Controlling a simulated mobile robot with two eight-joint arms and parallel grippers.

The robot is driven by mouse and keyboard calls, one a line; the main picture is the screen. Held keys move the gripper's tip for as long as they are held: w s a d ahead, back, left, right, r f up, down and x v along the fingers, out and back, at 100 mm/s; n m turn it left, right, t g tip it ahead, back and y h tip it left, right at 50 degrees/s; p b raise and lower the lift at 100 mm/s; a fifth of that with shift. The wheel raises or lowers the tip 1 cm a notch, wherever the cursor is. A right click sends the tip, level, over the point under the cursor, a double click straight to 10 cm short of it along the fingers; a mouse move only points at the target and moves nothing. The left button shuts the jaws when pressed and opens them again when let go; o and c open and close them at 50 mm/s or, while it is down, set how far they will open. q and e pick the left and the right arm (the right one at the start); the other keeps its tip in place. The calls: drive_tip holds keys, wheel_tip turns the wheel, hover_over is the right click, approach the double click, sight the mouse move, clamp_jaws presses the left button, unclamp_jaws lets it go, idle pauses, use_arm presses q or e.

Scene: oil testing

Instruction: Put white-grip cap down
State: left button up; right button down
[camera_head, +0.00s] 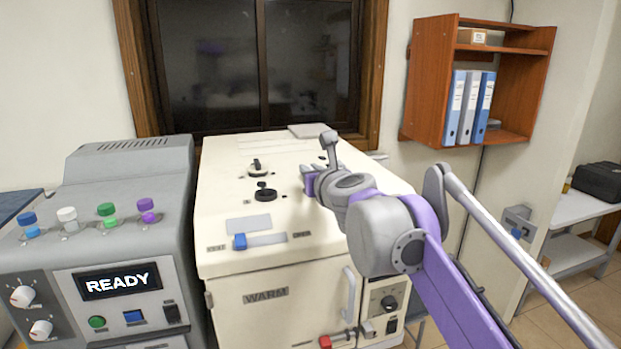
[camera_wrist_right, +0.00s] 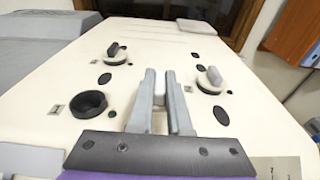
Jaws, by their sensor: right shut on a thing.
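My right gripper (camera_wrist_right: 160,100) is shut on the white-grip cap (camera_wrist_right: 159,92); only a pale piece of it shows between the grey fingers, above the cream machine top. Its lower end is hidden, so I cannot tell if it touches the surface. In the head view the right gripper (camera_head: 307,180) is over the right part of that top, and the cap is hard to make out. A black round socket (camera_wrist_right: 88,105) is left of the fingers. The left gripper is not in view.
The cream machine (camera_head: 320,255) has a blue slider (camera_head: 240,242) and a front handle (camera_head: 348,293). A grey machine (camera_head: 125,205) stands left, with several coloured-cap vials and a READY display (camera_head: 118,281). A shelf (camera_head: 480,85) hangs at the right. A flat grey plate (camera_head: 308,130) lies at the back.

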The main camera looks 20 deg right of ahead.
drive_tip(key=shift+f, duration=0.85)
drive_tip(key=shift+f, duration=0.15)
drive_tip(key=c, duration=0.9)
unclamp_jaws()
drive_tip(key=shift+o, duration=0.2)
drive_tip(key=shift+s+r, duration=0.2)
drive_tip(key=s+r, duration=0.1)
drive_tip(key=s, duration=1)
drive_tip(key=shift+s+d+r, duration=0.2)
drive_tip(key=shift+s+r, duration=0.05)
drive_tip(key=shift+r, duration=0.1)
drive_tip(key=shift+f, duration=0.1)
